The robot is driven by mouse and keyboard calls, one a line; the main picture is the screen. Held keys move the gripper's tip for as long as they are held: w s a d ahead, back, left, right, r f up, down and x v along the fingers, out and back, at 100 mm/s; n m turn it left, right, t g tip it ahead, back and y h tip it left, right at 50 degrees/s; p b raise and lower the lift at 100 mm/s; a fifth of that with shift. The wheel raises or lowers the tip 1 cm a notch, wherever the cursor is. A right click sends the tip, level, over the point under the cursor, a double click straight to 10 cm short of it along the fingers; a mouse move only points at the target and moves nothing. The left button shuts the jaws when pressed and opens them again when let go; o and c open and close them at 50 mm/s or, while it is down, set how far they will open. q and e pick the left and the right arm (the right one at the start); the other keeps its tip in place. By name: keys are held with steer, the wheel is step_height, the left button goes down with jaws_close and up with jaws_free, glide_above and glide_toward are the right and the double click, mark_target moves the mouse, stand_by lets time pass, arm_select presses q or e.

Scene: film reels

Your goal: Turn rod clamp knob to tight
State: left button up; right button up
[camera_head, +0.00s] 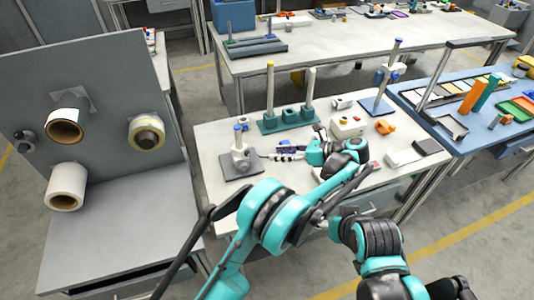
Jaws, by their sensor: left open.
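A small stand with a dark flat base (236,167) sits at the left of the white table. It carries a grey clamp-like body (241,157) and a short post with a blue top (239,128). Another stand, with a blue base (377,107) and a tall rod, has a clamp with blue parts (388,75) on it, at the table's back right. Which part is the knob is too small to tell. My left gripper (284,152) is open over the table, to the right of the dark-based stand and apart from it. My right gripper cannot be made out.
A teal rack (288,122) with upright posts stands behind my left gripper. A grey panel with film reels (65,130) stands at left.

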arm_select(q)
steer(key=shift+v, duration=0.9)
steer(key=n+t+p, duration=0.2)
steer(key=n+p, duration=0.1)
steer(key=p, duration=0.2)
glide_toward(249, 154)
steer(key=shift+h, duration=0.4)
steer(key=x, duration=0.7)
steer(key=shift+a+r, duration=0.3)
jaws_close()
